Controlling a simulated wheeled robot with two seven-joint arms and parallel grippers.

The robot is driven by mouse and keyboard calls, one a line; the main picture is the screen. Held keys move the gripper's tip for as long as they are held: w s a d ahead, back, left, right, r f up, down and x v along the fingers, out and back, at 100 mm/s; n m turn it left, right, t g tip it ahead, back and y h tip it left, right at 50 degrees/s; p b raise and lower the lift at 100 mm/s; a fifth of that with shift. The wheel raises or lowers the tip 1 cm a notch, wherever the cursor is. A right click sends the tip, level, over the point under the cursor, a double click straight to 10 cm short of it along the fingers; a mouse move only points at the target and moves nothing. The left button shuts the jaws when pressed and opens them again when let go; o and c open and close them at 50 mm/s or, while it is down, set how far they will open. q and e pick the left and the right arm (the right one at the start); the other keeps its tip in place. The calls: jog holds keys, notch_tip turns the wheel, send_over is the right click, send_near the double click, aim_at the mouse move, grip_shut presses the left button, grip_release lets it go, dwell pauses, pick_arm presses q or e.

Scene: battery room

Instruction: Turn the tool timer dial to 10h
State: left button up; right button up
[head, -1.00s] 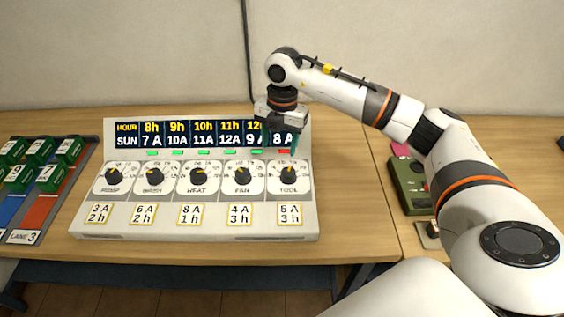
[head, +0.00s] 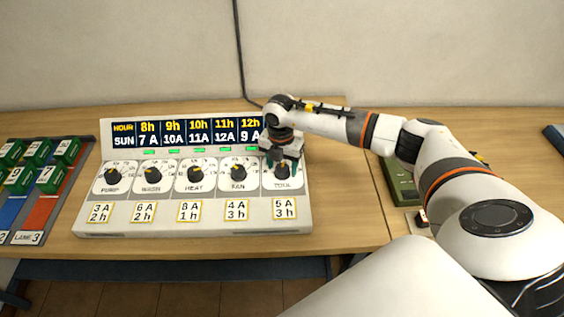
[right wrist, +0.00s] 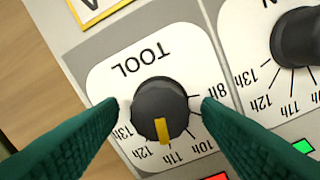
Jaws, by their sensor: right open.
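The tool timer dial (right wrist: 160,102) is a dark knob with a yellow pointer on a white plate marked TOOL. In the right wrist view its pointer points down, between the 12h and 11h marks. The 10h mark lies further right along the scale. My right gripper (head: 283,166) is over this dial, the rightmost on the panel, and hides part of it in the head view. Its two teal fingers (right wrist: 160,100) are open, one on each side of the knob, with gaps visible between them and it. My left gripper is not in view.
The panel (head: 195,229) has several other dials, including FAN (head: 238,174) to the left. A display (head: 190,132) shows hours above. A red light (right wrist: 216,177) is lit by the tool dial, a green one (right wrist: 303,146) by its neighbour. A green device (head: 400,185) stands right.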

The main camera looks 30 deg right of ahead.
jog(key=shift+c, duration=0.2)
jog(key=c, duration=1)
jog(key=shift+o, duration=0.2)
jog(key=shift+f+n+b, duration=0.15)
jog(key=shift+n+b, duration=0.85)
jog(key=shift+n, duration=0.2)
jog(key=shift+n+b, duration=1)
jog(key=shift+n, duration=0.7)
jog(key=shift+r, duration=0.2)
jog(key=o, duration=1)
